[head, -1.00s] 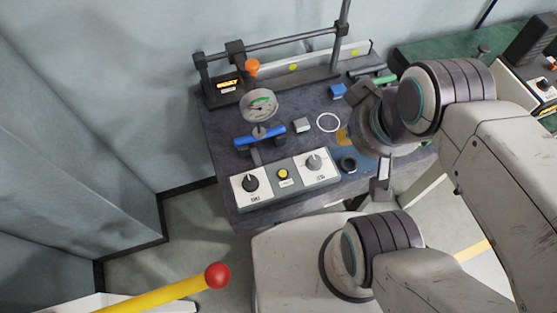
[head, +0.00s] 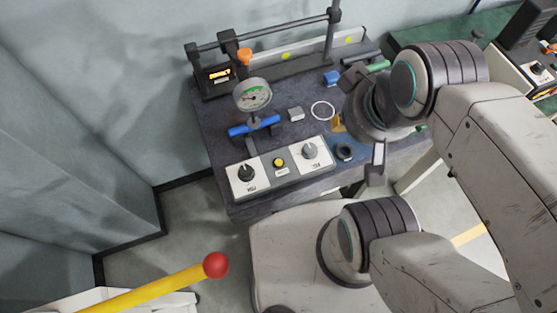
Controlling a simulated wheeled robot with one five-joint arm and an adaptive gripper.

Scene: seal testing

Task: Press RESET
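A round yellow button (head: 279,162) sits on a grey strip in the middle of the white control panel (head: 262,187), between two knobs; the label below it is too small to read. The left knob (head: 246,173) is dark and the right knob (head: 310,151) is grey. My gripper (head: 366,122) is to the right of the panel, above the right part of the dark bench. Its two dark fingers appear spread wide apart, with nothing visible between them. The gripper is apart from the yellow button, and my wrist hides part of the bench.
Behind the panel stand a pressure gauge (head: 253,95) and a blue handle (head: 254,126). A white ring (head: 323,110), a grey block (head: 296,114) and a blue block (head: 332,78) lie on the bench. A yellow bar with a red ball (head: 215,265) is at lower left.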

